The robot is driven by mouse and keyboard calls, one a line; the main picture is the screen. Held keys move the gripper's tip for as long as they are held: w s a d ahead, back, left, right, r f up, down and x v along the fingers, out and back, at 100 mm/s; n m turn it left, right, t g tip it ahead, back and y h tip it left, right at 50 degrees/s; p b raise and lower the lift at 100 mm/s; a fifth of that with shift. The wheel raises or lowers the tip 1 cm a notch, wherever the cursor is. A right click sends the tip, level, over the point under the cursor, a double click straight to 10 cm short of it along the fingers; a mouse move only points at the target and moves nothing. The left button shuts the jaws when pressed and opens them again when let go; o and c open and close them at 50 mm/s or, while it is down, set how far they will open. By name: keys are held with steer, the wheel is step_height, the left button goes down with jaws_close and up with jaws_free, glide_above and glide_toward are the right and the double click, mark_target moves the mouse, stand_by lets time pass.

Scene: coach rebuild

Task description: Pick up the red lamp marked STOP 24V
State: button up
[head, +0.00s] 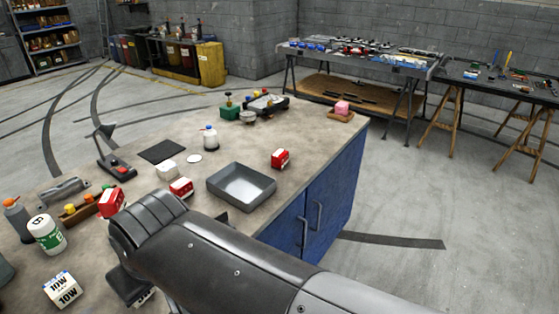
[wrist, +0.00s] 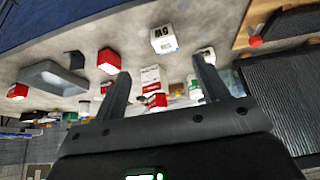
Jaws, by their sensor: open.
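Several red boxes with white markings stand on the workbench; I cannot read STOP 24V on any, so I cannot tell which is the lamp. In the head view, one red box (head: 280,158) is right of the grey tray, another red box (head: 181,187) is left of it, and a third red box (head: 111,202) is farther left. The wrist view shows a red box (wrist: 109,62) beside one finger and a smaller red box (wrist: 157,102) between the fingers. My gripper (wrist: 160,66) is open, with nothing held. In the head view my arm hides most of it.
A grey tray (head: 241,187) lies near the bench's blue-cabinet side. A white 10W box (head: 62,290) and a white bottle (head: 47,234) stand at front left. A white box (wrist: 163,38) shows beyond the fingertips. A dark mat (head: 162,151) lies farther back.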

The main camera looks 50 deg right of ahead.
steer(key=w+d+r+m+h, duration=0.1)
steer(key=w+d+r+m, duration=0.4)
steer(key=w+d, duration=0.55)
steer(key=w+d+m+g+h, duration=0.1)
steer(key=w+d+m, duration=0.1)
steer(key=w+d, duration=0.45)
steer(key=w+d+m+g+h, duration=0.1)
steer(key=w+d+m, duration=0.15)
steer(key=d, duration=0.75)
steer(key=m+g+h, duration=0.1)
steer(key=m+g, duration=0.2)
steer(key=m, duration=0.4)
glide_toward(279, 153)
steer(key=shift+h, duration=0.3)
steer(key=x, duration=1)
steer(key=shift+s+a+f, duration=0.15)
steer(key=shift+a+f, duration=0.05)
steer(key=shift+f, duration=0.1)
steer(key=c, duration=1.1)
steer(key=shift+r, duration=0.1)
